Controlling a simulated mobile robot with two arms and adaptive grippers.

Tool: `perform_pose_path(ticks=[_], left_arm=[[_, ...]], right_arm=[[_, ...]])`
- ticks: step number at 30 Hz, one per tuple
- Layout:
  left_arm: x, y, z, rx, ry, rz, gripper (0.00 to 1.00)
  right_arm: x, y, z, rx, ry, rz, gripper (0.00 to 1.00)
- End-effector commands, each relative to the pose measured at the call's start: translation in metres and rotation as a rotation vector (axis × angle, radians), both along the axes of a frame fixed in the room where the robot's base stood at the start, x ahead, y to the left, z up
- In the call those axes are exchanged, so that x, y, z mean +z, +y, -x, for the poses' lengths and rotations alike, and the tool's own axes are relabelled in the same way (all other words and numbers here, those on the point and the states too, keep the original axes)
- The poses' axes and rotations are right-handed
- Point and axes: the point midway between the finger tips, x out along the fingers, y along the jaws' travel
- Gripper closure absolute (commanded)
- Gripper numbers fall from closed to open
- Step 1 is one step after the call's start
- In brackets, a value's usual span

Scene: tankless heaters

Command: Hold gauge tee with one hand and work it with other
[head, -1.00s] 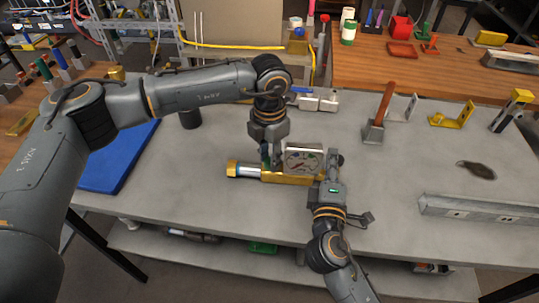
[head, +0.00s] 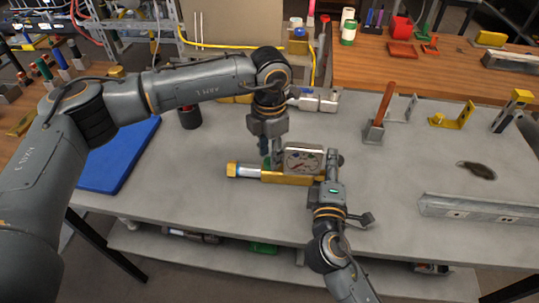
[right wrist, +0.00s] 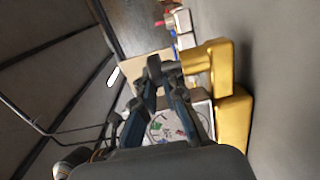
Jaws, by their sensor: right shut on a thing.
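The gauge tee has a brass body (head: 292,178) lying on the grey bench, with a white-faced gauge (head: 303,160) standing on it and a silver tube with a brass end on its left. My right gripper (head: 331,164) is shut on the tee at its right side. In the right wrist view the gauge face (right wrist: 168,128) shows between the fingers, beside the brass body (right wrist: 234,130). My left gripper (head: 271,153) points down just left of the gauge, close above the brass body, by a small green part. Whether its fingers touch that part is unclear.
A blue mat (head: 118,160) and a dark cup (head: 190,115) are on the left. Silver fittings (head: 317,100) lie behind. A brown-handled tool (head: 378,118), yellow brackets (head: 452,116) and a grey rail (head: 480,212) are on the right. The bench front is mostly clear.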

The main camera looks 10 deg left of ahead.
Motion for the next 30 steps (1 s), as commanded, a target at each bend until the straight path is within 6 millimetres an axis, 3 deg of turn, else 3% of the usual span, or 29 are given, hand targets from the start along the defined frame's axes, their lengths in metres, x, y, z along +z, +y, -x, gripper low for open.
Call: perform_pose_path(ticks=[9,15,30], left_arm=[[0.068,0.000,0.000,0.000,-0.003,0.000,0.63],[0.098,0.000,0.000,-0.001,-0.003,0.000,0.63],[0.106,0.000,0.000,-0.001,0.001,-0.001,0.63]], right_arm=[[-0.001,0.000,0.000,-0.001,0.001,0.001,1.00],[-0.001,0.000,0.000,-0.001,0.001,0.001,1.00],[-0.001,0.000,0.000,-0.001,0.001,0.001,1.00]])
